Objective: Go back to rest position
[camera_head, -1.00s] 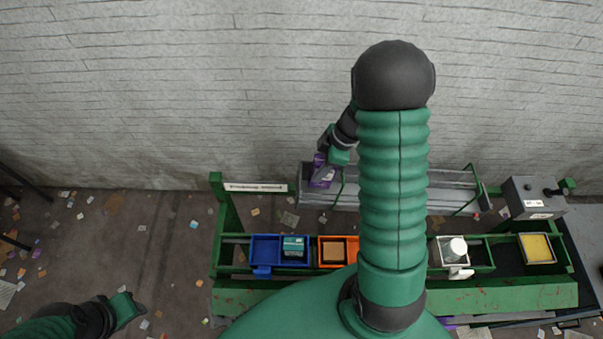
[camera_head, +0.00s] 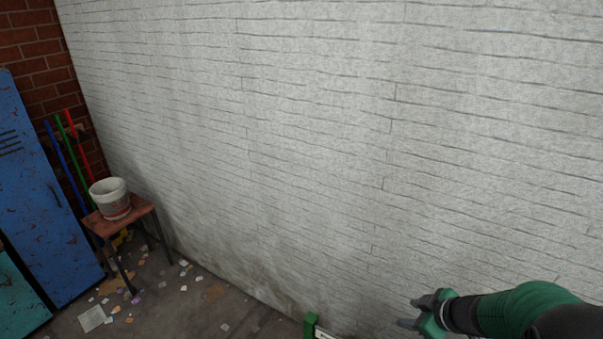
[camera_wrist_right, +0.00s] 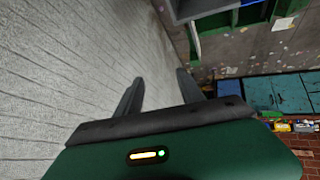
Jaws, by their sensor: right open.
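My right gripper (camera_head: 408,314) shows at the lower right of the head view, its green and black arm coming in from the right edge. Its two dark fingers point left, are apart and have nothing between them. In the right wrist view the open fingers (camera_wrist_right: 160,92) also show with an empty gap, the pale wall and floor beyond. My left gripper is outside both current views. Of the sorting station, only a green post (camera_head: 310,325) shows at the bottom edge of the head view; its bins are out of that view.
A white brick wall (camera_head: 260,130) fills most of the head view. At the left stand a blue locker (camera_head: 40,190) and a stool (camera_head: 130,217) with a bucket (camera_head: 112,198) on it. Paper scraps litter the floor. A grey and green structure (camera_wrist_right: 215,10) is at the top of the wrist view.

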